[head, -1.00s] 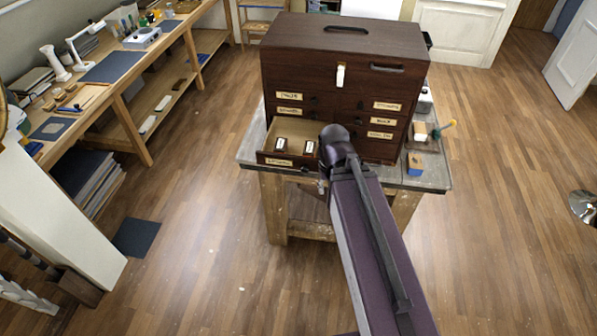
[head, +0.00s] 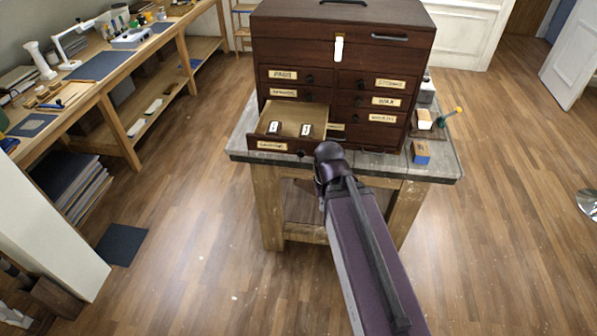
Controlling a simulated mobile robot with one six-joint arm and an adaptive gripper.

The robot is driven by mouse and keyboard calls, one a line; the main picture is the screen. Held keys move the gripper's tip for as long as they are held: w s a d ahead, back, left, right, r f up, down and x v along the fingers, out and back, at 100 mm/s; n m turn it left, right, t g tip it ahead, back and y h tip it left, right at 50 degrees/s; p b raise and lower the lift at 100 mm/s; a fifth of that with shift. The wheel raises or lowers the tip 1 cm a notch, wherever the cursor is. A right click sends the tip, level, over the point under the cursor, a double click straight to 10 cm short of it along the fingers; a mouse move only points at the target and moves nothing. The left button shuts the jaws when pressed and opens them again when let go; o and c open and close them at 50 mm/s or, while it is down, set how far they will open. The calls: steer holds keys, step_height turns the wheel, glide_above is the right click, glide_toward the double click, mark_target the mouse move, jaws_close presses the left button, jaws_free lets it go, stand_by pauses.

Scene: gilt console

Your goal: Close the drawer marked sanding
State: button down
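A dark wooden tool chest (head: 345,38) with two columns of labelled drawers stands on a small worn bench. Its bottom-left drawer (head: 281,145) is pulled out. That drawer's front label is too small to read surely; it may say sanding. The other drawers look shut. My arm reaches up from the bottom of the view, and its end with my gripper (head: 325,172) is in front of the chest, just right of the open drawer's front. The fingers are hidden or too dark to make out, and I cannot tell whether they touch the drawer.
The bench (head: 440,168) has a blue block (head: 420,152), a pale-topped block and a green-and-yellow handled tool at its right side. A long workbench (head: 110,85) with tools runs along the left wall.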

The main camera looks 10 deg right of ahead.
step_height(320, 180, down, 3)
steer(key=shift+r+b, duration=0.2)
steer(key=shift+b, duration=0.55)
